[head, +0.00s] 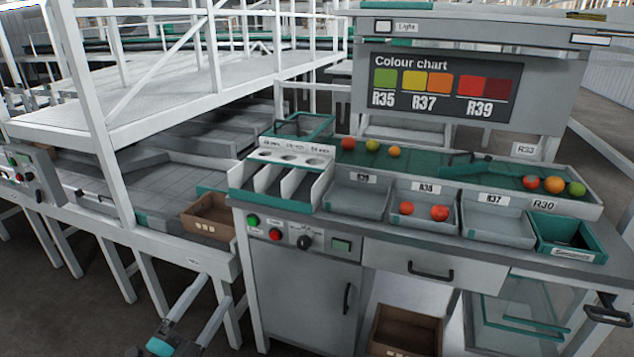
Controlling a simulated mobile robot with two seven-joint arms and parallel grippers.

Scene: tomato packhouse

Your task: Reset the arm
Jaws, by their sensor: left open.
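My left gripper (216,290) is at the bottom left of the head view, with its two light grey fingers apart and pointing up and to the right. Nothing shows between the fingers. It is low, in front of the conveyor frame and left of the grey cabinet (305,300), with a gap to the cabinet in the picture. My right gripper is not in view.
The grading bench (345,222) carries grey bins, one with two red tomatoes (438,212), and a green bin (570,238). More tomatoes (373,145) lie on the green belt behind. A brown box (208,215) stands left of the bench. Open floor shows at lower left.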

